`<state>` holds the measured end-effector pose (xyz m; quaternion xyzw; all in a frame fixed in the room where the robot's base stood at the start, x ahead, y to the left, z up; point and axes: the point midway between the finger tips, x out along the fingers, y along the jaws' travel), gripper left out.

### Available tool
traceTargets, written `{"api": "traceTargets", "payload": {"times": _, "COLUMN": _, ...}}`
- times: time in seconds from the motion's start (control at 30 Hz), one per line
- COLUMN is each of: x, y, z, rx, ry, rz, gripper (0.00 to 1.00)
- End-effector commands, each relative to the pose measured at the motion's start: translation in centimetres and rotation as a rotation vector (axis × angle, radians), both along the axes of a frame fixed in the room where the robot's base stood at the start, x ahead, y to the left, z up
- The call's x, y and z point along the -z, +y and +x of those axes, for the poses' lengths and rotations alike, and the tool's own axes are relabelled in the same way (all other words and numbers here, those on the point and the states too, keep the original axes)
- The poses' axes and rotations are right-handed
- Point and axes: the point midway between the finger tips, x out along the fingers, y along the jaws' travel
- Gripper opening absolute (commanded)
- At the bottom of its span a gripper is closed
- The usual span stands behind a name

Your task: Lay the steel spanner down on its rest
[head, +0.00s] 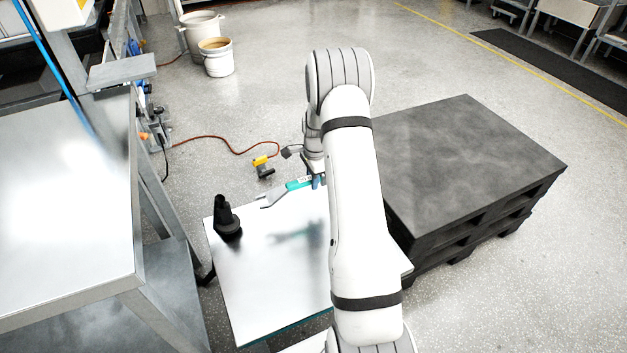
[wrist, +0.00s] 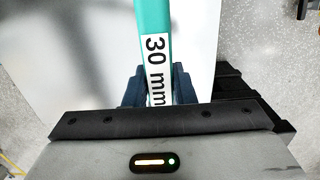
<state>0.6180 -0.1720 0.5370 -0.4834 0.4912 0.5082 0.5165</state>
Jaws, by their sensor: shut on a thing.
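The spanner (head: 297,185) has a steel open-jaw end and a teal handle; in the wrist view its handle (wrist: 153,22) carries a white "30 mm" label. My gripper (head: 317,181) is shut on the handle, with a dark blue finger on each side of it in the wrist view (wrist: 157,88). The spanner is held roughly level above the far part of the small metal-topped table (head: 262,292), its jaw end pointing left. A dark blurred reflection or shadow lies below it on the tabletop. I cannot make out the rest; my arm hides the table's right part.
A large steel bench (head: 70,200) is at left. A dark pallet-like stack (head: 465,165) is at right. A yellow-and-black tool (head: 263,168) with an orange cord lies on the floor behind.

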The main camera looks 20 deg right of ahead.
Motion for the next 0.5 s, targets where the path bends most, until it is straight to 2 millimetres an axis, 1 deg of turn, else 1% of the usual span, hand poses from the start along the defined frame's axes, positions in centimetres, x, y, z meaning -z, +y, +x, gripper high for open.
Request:
{"api": "traceTargets", "payload": {"times": 0.27, "x": -0.1, "y": -0.1, "z": 0.0, "rx": -0.001, "ry": 0.000, "rz": 0.000, "gripper": 0.00}}
{"api": "traceTargets", "payload": {"times": 0.5, "x": 1.4, "y": -0.1, "z": 0.0, "rx": -0.002, "ry": 0.000, "rz": 0.000, "gripper": 0.00}}
